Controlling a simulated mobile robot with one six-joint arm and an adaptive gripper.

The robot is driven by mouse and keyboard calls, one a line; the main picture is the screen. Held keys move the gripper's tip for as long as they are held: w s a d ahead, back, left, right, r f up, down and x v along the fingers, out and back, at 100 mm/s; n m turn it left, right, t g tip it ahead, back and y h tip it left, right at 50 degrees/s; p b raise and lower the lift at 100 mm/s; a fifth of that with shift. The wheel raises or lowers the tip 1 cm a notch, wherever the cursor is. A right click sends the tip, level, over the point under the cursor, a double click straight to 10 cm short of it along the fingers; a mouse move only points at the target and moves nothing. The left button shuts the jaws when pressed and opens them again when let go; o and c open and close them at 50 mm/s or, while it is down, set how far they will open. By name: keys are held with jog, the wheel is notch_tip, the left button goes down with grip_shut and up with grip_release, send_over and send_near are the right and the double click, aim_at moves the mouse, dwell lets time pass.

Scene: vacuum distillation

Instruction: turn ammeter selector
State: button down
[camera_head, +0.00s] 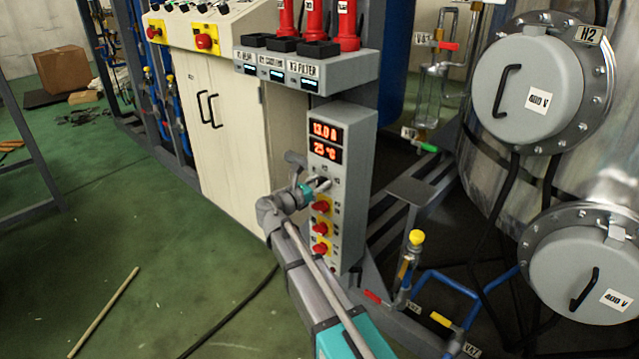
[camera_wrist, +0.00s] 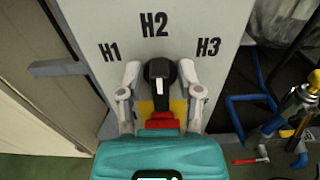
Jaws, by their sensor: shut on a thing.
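The ammeter panel (camera_head: 354,145) is a grey upright box with red displays reading 13.0 A and 25 °C. Its selector (camera_wrist: 159,80) is a black knob with a white pointer mark, under the labels H1, H2 and H3 in the wrist view. The white mark sits at the knob's upper part, toward H2. My gripper (camera_wrist: 158,85) has one finger on each side of the knob and is shut on it. In the head view my gripper (camera_head: 318,186) is at the panel front, below the displays, and hides most of the selector.
Red knobs on yellow plates (camera_head: 321,228) sit just below the selector. A grey shelf (camera_head: 310,65) with red handles is above the panel. A cream cabinet (camera_head: 225,130) stands to the left. Blue pipes (camera_head: 450,283) and a steel tank are to the right. Green floor is open at left.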

jog(key=shift+m, duration=0.5)
jog(key=m, duration=0.4)
jog(key=shift+s+d, duration=0.2)
jog(key=m, duration=0.5)
jog(key=shift+s+d+f, duration=0.1)
jog(key=shift+f, duration=0.1)
jog(key=c, duration=0.6)
grip_release()
jog(key=v, duration=1.2)
